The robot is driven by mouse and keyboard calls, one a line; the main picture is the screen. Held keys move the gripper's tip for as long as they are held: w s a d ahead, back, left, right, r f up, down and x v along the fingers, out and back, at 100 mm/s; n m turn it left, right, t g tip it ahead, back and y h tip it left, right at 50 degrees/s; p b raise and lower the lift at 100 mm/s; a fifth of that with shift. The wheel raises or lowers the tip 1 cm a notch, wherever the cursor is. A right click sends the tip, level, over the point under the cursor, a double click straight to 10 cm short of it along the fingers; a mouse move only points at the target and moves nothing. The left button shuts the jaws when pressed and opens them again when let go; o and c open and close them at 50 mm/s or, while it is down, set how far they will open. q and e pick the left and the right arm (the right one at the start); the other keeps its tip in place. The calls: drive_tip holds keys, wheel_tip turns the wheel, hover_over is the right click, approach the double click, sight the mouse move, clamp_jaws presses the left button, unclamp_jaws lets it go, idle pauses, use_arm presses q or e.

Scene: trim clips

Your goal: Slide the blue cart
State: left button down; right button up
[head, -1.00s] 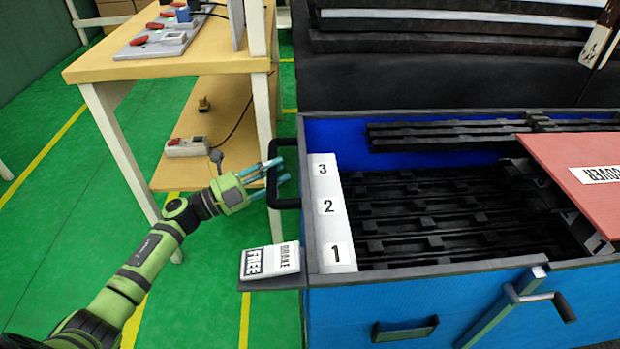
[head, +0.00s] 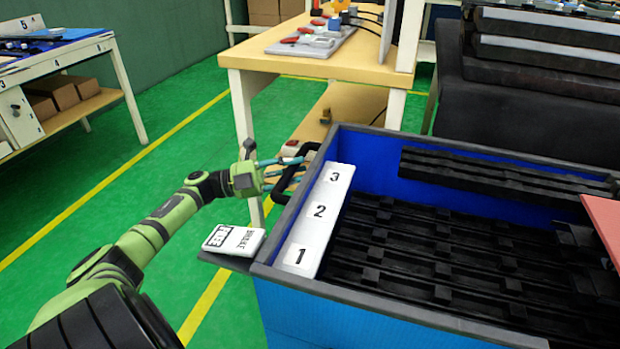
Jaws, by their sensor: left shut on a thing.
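The blue cart (head: 305,318) is an open box with dark rims, at the lower right of the head view. Black trim strips (head: 420,245) lie inside it, beside a white strip numbered 1, 2 and 3 (head: 318,212). A black bar handle (head: 292,178) stands out from its left side. My left gripper (head: 280,170) is at this handle, its teal fingers shut on it. A white brake label plate (head: 234,239) sits on a small ledge at the cart's near left corner. My right gripper does not show.
Another bench (head: 70,58) with boxes is at the far left. A dark rack (head: 510,112) is behind the cart. Green floor (head: 160,185) with yellow lines is clear at left.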

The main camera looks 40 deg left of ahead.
use_arm(q)
drive_tip(key=shift+s+a+r, duration=0.1)
drive_tip(key=shift+s+a, duration=0.05)
drive_tip(key=shift+a, duration=0.2)
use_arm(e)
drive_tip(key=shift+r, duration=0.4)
use_arm(q)
drive_tip(key=c, duration=0.9)
unclamp_jaws()
drive_tip(key=v, duration=1.2)
